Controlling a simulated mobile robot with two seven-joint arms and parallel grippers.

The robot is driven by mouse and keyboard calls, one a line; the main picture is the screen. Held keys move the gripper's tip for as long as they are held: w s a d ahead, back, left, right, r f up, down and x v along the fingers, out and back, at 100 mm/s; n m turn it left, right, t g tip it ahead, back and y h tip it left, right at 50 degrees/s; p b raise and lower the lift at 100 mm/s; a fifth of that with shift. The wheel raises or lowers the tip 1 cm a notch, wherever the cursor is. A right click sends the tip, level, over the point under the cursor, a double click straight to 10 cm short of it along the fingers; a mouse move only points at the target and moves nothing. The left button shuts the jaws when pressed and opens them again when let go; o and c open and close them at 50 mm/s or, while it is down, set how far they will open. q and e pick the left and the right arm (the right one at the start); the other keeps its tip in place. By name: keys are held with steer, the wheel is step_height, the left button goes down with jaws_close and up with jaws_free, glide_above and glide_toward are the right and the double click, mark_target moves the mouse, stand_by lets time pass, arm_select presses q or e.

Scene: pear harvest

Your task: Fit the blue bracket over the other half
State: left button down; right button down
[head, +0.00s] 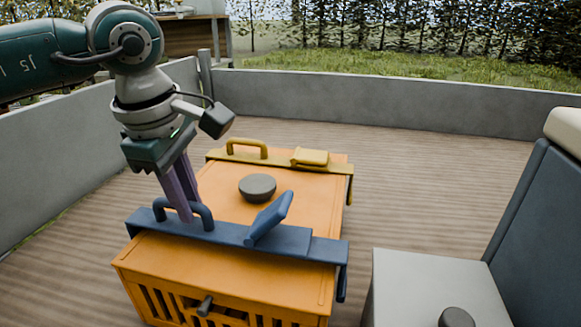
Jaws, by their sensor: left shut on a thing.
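The blue bracket (285,241) lies across the near part of the orange crate's top, with its ends bent down over the sides. It has a loop handle at its left and a raised, tilted blue plate near its middle. My left gripper (187,213) points down with its purple fingers shut on the bracket's loop handle. A yellow bracket (223,155) spans the far edge of the crate, with its own loop handle and a yellow block. I cannot tell whether the blue bracket sits fully down. My right gripper is out of view.
The orange crate (215,259) has slatted sides, a dark round knob (257,187) on top and a dark lever (205,305) in front. A grey box and blue seat back (541,215) stand at the right. Low grey walls enclose the plank floor.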

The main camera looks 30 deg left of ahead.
arm_select(q)
steer(key=shift+f+b, duration=0.7)
steer(key=shift+f, duration=0.15)
steer(key=c, duration=0.7)
jaws_free()
steer(key=shift+c, duration=0.2)
